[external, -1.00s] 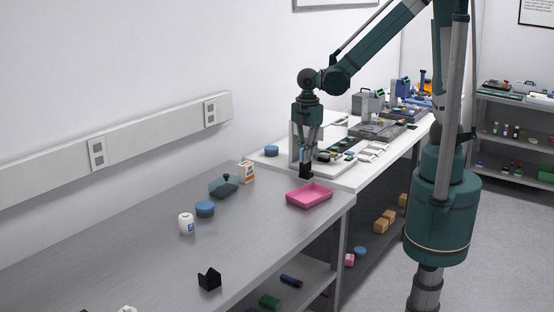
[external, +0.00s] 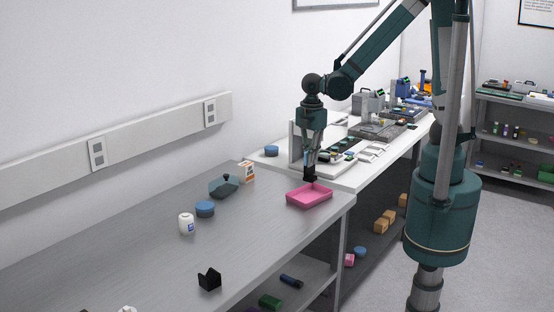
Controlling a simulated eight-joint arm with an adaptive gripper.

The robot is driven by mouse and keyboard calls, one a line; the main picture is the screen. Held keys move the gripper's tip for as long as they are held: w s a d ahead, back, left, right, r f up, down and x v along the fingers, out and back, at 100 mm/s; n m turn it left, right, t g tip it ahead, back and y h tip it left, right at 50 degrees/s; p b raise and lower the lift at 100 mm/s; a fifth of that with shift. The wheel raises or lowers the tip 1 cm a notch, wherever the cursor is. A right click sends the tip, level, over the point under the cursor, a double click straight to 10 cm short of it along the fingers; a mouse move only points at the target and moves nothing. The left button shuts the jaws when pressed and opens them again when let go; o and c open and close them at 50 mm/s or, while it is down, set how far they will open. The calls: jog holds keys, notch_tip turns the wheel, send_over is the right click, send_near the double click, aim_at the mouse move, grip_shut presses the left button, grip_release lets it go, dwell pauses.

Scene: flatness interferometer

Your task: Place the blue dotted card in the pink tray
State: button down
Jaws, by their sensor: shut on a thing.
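The pink tray (external: 310,203) lies on the grey bench near its right end, with its open side up. My gripper (external: 309,176) points down just above the tray's far edge. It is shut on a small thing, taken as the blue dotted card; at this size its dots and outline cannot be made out. I cannot tell whether it touches the tray's rim. The tray's visible floor looks empty.
The white bench (external: 350,177) behind holds the interferometer parts and several small items. On the grey bench (external: 130,235) stand a teal lidded block (external: 223,187), an orange-white box (external: 247,172), a blue round tin (external: 205,209), a white bottle (external: 186,223) and a black holder (external: 209,279).

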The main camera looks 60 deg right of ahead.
aim_at(309, 176)
jog(key=shift+f, duration=1.9)
jog(key=shift+f, duration=2.1)
jog(key=shift+f, duration=0.1)
jog(key=c, duration=2.6)
grip_release()
jog(key=shift+r, duration=0.25)
jog(key=shift+r, duration=5.9)
